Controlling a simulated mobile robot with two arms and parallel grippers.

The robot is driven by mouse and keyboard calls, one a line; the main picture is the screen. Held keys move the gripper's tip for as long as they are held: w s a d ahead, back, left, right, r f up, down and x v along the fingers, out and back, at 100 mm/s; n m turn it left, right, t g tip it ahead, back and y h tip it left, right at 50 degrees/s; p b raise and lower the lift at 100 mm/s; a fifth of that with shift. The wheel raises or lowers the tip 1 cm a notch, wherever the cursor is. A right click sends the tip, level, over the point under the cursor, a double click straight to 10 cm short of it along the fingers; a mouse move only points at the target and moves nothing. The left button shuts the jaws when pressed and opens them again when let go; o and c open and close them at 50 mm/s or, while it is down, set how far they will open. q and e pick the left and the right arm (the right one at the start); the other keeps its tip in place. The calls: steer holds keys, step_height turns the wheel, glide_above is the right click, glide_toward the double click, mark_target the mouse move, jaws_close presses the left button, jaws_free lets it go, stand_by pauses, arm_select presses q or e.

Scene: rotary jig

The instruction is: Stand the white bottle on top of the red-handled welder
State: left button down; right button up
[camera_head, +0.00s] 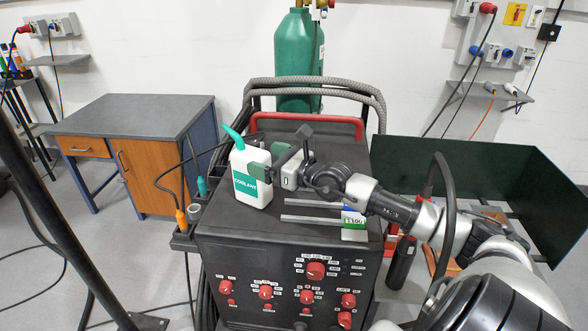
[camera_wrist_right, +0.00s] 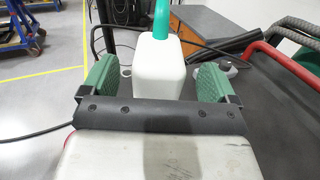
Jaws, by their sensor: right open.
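The white bottle (camera_head: 251,177) has a teal spout and a coolant label. It stands upright on the top left part of the black welder (camera_head: 222,222), which has a red handle (camera_head: 308,122) at its back. My right gripper (camera_head: 272,160) is open just right of the bottle. In the right wrist view the bottle (camera_wrist_right: 160,68) shows ahead, between the two green finger pads of the gripper (camera_wrist_right: 160,85), with gaps on both sides. The bottle's lower part is hidden there by the gripper body. My left gripper is not in view.
A green gas cylinder (camera_head: 298,60) and grey hoses (camera_head: 350,90) are behind. A holder with an orange-tipped torch (camera_head: 181,220) hangs at the left side. A desk (camera_head: 150,112) stands further left.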

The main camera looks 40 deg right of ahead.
steer(key=b+v, duration=0.1)
steer(key=v, duration=0.3)
steer(key=shift+s+d+f, duration=0.1)
steer(key=shift+s+f, duration=0.05)
steer(key=shift+s, duration=0.25)
steer(key=shift+b+v, duration=1.35)
steer(key=shift+v, duration=0.05)
steer(key=shift+r, duration=0.25)
